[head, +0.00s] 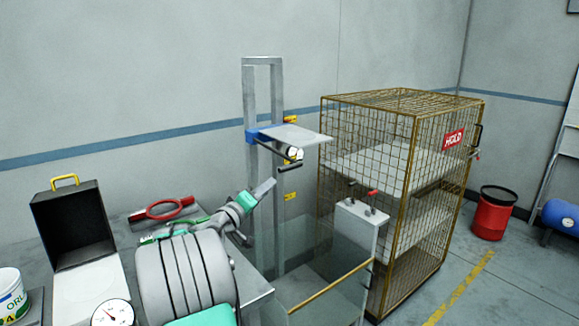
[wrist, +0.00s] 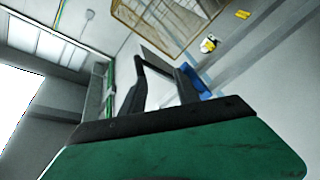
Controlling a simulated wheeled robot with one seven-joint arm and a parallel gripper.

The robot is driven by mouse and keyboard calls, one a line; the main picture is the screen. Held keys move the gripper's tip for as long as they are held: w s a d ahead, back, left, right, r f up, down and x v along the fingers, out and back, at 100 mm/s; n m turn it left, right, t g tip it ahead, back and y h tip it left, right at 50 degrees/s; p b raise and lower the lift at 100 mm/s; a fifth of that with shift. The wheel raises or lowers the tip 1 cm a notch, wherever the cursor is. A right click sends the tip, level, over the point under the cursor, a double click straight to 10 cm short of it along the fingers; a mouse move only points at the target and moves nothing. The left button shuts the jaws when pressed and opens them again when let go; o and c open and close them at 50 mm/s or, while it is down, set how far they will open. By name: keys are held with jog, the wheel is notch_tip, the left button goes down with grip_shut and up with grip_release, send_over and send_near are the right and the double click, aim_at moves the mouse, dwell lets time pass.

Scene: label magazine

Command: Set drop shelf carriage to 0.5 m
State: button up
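The drop shelf is a pale flat plate (head: 298,135) on a blue carriage (head: 252,136), on a grey upright two-post frame (head: 249,90) by the wall. A round whitish knob (head: 295,153) and a dark bar handle (head: 289,166) sit just under the plate. Yellow tags (head: 290,196) mark the frame; their text is unreadable. My gripper (head: 268,186) is below and left of the handle, apparently apart from it. In the wrist view my gripper (wrist: 160,75) shows dark fingers spread with a pale gap between.
A brass mesh cage (head: 400,110) with a red HOLD sign stands right of the frame. A clear panel and a pale box (head: 357,232) with small levers stand in front. A bench (head: 255,287) with an open black case (head: 70,215) is at left. A red bin (head: 492,215) stands far right.

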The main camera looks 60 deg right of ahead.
aim_at(290, 168)
jog(key=shift+g+h, duration=0.7)
jog(key=s+d+r+p, duration=0.1)
jog(key=d, duration=0.2)
jog(key=s+d+r+p, duration=0.1)
jog(key=d, duration=0.2)
jog(key=s+d+r+p, duration=0.1)
jog(key=d+r, duration=0.1)
jog(key=d, duration=0.1)
jog(key=shift+s, duration=0.3)
jog(key=shift+d, duration=0.3)
jog(key=shift+c, duration=0.2)
grip_shut()
